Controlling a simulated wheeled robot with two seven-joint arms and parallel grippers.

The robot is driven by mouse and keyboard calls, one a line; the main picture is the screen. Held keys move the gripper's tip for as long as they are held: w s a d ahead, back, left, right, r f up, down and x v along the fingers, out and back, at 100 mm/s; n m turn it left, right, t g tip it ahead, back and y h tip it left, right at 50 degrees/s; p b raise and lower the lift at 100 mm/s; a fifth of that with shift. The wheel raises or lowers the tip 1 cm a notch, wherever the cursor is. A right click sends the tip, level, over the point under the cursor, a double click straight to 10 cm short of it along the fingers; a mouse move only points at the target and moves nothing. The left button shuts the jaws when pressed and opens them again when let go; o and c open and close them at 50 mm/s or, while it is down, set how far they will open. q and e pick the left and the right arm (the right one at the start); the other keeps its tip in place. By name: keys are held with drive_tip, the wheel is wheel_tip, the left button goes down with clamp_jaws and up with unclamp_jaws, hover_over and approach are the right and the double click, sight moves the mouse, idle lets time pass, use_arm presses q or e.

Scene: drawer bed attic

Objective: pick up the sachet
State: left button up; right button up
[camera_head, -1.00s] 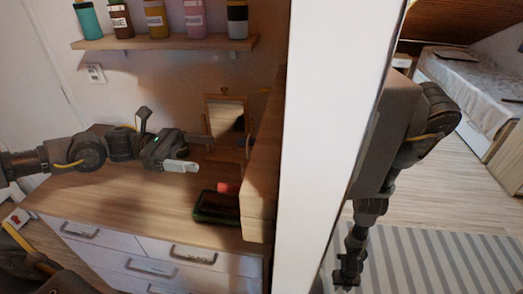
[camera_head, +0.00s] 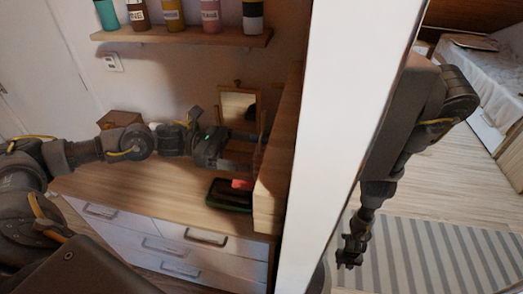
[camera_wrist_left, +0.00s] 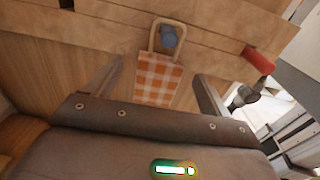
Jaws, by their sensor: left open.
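An orange-and-white checked sachet (camera_wrist_left: 157,80) with a tan loop at its top shows in the left wrist view. It appears between the fingers of my left gripper (camera_wrist_left: 158,69), ahead of the palm. The gripper is open, and neither finger visibly touches the sachet. In the head view my left gripper (camera_head: 252,153) is over the dresser top, in front of the small mirror; I cannot make out the sachet there. My right gripper (camera_head: 349,260) hangs low on the right, beyond the white partition, too small to read its jaws.
A dark green tray (camera_head: 229,197) with a red item (camera_head: 242,184) lies on the dresser (camera_head: 140,192) below the left gripper. A wooden side panel (camera_head: 272,180) stands close to its right. The mirror (camera_head: 236,105) stands behind. A shelf of bottles (camera_head: 190,37) is above.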

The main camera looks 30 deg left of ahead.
use_arm(q)
drive_tip(key=shift+p+x, duration=0.35)
drive_tip(key=shift+x, duration=0.85)
use_arm(e)
drive_tip(key=shift+s+r, duration=0.2)
drive_tip(key=shift+r, duration=0.6)
use_arm(q)
drive_tip(key=c, duration=1.1)
